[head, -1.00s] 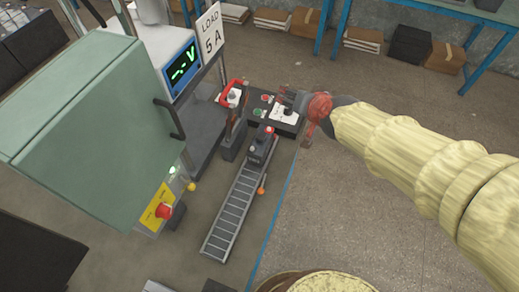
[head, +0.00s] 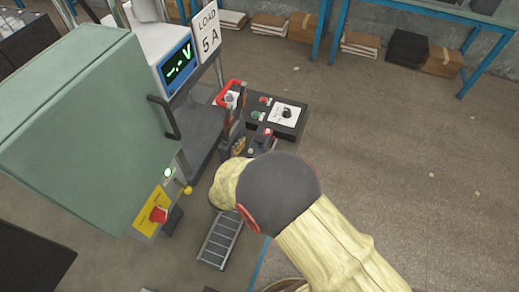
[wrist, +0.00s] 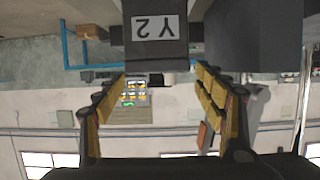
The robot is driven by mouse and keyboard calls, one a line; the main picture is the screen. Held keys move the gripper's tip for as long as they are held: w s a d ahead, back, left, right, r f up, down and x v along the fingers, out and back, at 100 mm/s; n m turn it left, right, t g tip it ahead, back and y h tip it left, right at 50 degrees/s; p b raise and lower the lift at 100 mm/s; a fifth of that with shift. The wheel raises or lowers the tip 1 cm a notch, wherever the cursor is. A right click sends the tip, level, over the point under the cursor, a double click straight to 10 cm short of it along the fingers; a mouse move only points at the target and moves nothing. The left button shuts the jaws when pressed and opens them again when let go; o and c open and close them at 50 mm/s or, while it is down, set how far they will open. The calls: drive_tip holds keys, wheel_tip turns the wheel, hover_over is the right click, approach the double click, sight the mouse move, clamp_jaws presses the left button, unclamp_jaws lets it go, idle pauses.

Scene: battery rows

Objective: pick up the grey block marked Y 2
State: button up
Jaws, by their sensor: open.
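The grey block marked Y 2 (wrist: 155,45) fills the top middle of the wrist view, its label showing upside down. In the head view the dark block (head: 263,140) sits at the far end of the roller track, with a red knob at its top. My arm covers its lower part there. My gripper (wrist: 160,80) is open, its yellow-padded fingers spread to the left and right of the block's line. The block lies ahead of the fingertips; I cannot tell whether they reach beside it. In the head view only a bit of a finger shows.
The roller track (head: 219,240) runs toward me, partly behind my arm. A control box (head: 285,113) with a dial stands beyond the block. The green cabinet (head: 95,125) and the load stand with its display (head: 179,64) are close on the left. Open floor lies right.

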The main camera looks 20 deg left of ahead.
sight(258, 143)
drive_tip(key=b+x, duration=0.1)
drive_tip(key=x, duration=0.1)
drive_tip(key=b+x, duration=0.1)
drive_tip(key=x, duration=0.2)
drive_tip(key=shift+w+f, duration=0.1)
drive_tip(key=shift+f, duration=0.3)
drive_tip(key=c, duration=0.3)
drive_tip(key=c, duration=1.5)
clamp_jaws()
drive_tip(key=shift+r, duration=0.25)
